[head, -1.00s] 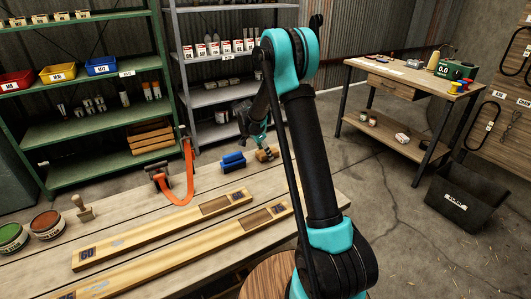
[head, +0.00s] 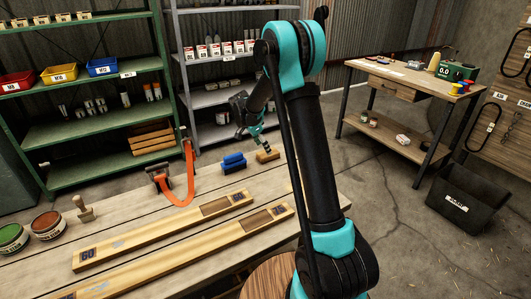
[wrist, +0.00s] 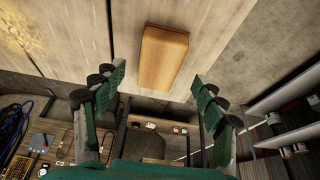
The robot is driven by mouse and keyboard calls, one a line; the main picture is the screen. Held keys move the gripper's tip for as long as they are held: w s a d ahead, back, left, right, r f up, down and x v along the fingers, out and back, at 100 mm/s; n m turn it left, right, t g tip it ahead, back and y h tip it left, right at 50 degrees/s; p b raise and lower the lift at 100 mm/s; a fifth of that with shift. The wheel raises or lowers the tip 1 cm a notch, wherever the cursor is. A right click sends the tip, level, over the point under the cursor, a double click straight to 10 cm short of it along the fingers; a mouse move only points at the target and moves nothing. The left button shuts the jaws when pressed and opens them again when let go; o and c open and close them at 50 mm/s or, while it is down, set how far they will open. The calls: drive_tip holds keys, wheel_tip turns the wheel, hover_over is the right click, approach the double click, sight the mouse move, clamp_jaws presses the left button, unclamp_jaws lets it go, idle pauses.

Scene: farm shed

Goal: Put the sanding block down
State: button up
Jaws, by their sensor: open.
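The sanding block, a tan wood-coloured block (head: 268,156), lies flat on the plank workbench (head: 215,181) near its far edge. It also shows in the wrist view (wrist: 163,57), whole and beyond my fingertips. My gripper (head: 264,147) is just above and behind the block in the head view. In the wrist view my gripper (wrist: 157,88) has its two green fingers spread wide, with nothing between them. The fingers appear clear of the block.
A blue block-like brush (head: 233,163) sits left of the sanding block. An orange strap with a ratchet (head: 188,172) lies farther left. Two long wooden boards (head: 165,230) lie along the bench front. Bare planks surround the block.

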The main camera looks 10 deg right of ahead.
drive_tip(key=v, duration=0.7)
drive_tip(key=s+d+r+n+y, duration=0.1)
drive_tip(key=s+d+n, duration=0.25)
drive_tip(key=s, duration=0.55)
drive_tip(key=s+d+f+n+y, duration=0.1)
drive_tip(key=s+f+n, duration=0.1)
drive_tip(key=s, duration=0.7)
drive_tip(key=s+d+f+n+t+y, duration=0.1)
drive_tip(key=s+n, duration=0.3)
drive_tip(key=s, duration=0.5)
drive_tip(key=s+d+f+n+t+y, duration=0.1)
drive_tip(key=s+d+f+n, duration=0.2)
drive_tip(key=s, duration=0.7)
drive_tip(key=shift+d+f+n, duration=0.25)
drive_tip(key=shift+n, duration=0.2)
drive_tip(key=shift+o, duration=0.4)
